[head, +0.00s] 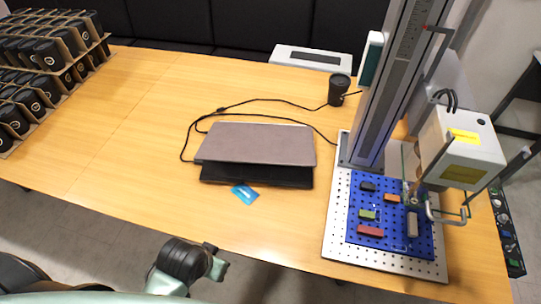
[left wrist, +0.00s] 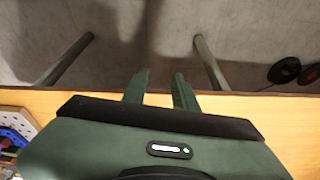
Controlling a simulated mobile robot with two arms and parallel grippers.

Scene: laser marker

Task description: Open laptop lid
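The laptop lies on the wooden table in the middle of the head view. Its grey lid (head: 257,143) lies low over the black base (head: 257,175), whose front strip shows below the lid. My right gripper is not in view.
A blue card (head: 245,194) lies before the laptop. A cable (head: 270,101) loops behind it towards a black cup (head: 338,90). The laser marker column (head: 385,90) and its perforated plate (head: 337,225) stand right. Cup racks (head: 45,65) stand left. The table's left middle is clear.

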